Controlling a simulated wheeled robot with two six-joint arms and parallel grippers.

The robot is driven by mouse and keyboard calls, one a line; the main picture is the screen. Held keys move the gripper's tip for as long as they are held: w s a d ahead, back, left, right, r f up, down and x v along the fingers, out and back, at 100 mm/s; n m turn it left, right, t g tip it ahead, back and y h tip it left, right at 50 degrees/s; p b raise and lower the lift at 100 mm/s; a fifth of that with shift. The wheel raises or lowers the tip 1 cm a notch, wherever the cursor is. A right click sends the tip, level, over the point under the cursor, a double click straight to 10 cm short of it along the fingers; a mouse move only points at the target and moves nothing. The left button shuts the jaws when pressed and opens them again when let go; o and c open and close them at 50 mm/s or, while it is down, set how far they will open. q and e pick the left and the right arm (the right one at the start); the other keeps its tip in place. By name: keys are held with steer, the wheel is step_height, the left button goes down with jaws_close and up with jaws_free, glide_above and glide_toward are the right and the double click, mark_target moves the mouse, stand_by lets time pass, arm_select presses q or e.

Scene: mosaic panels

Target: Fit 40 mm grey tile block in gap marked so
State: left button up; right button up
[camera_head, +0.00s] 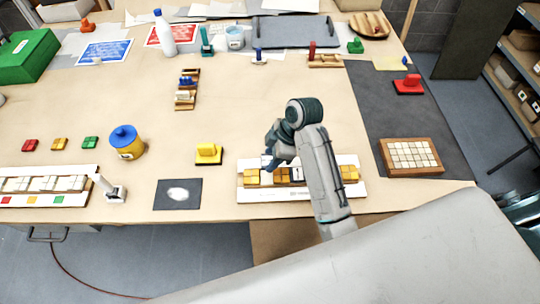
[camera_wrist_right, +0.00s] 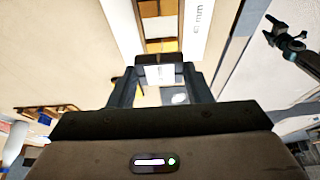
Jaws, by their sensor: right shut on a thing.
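My right gripper (camera_wrist_right: 159,82) is shut on a small block (camera_wrist_right: 158,72) with a pale face and a dark upper edge; its size marking is too small to read. In the head view the right gripper (camera_head: 270,161) is over the back edge of a white panel (camera_head: 245,195), and the held block is mostly hidden. The panel carries a row of yellow tiles (camera_head: 252,177), brown and white tiles, and more yellow tiles (camera_head: 349,173) at its right. My forearm covers part of the row. The panel (camera_wrist_right: 120,25) also shows beyond the fingertips in the wrist view.
A yellow stamp-like block (camera_head: 208,153) and a dark card (camera_head: 160,194) lie left of the panel. A wooden tray of pale tiles (camera_head: 386,160) stands on the dark mat (camera_head: 368,100) at right. A blue-lidded jar (camera_head: 127,148) is farther left. The table middle is clear.

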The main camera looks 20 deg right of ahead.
steer(key=shift+a+f, duration=0.1)
steer(key=shift+a, duration=0.1)
steer(key=shift+s+a+f+b, duration=0.15)
steer(key=shift+a+f+b, duration=0.15)
steer(key=shift+f, duration=0.5)
steer(key=shift+d+f+b, duration=0.25)
steer(key=shift+f+b, duration=0.25)
steer(key=shift+f, duration=0.75)
steer(key=shift+a+f+b, duration=0.1)
steer(key=shift+f+b, duration=0.25)
steer(key=shift+f, duration=0.25)
arm_select(q)
steer(key=shift+s+a+f, duration=0.2)
steer(key=shift+s+f, duration=0.05)
steer(key=shift+f, duration=0.4)
steer(key=shift+s+a+f, duration=0.2)
steer(key=shift+f, duration=0.4)
steer(key=shift+a, duration=0.35)
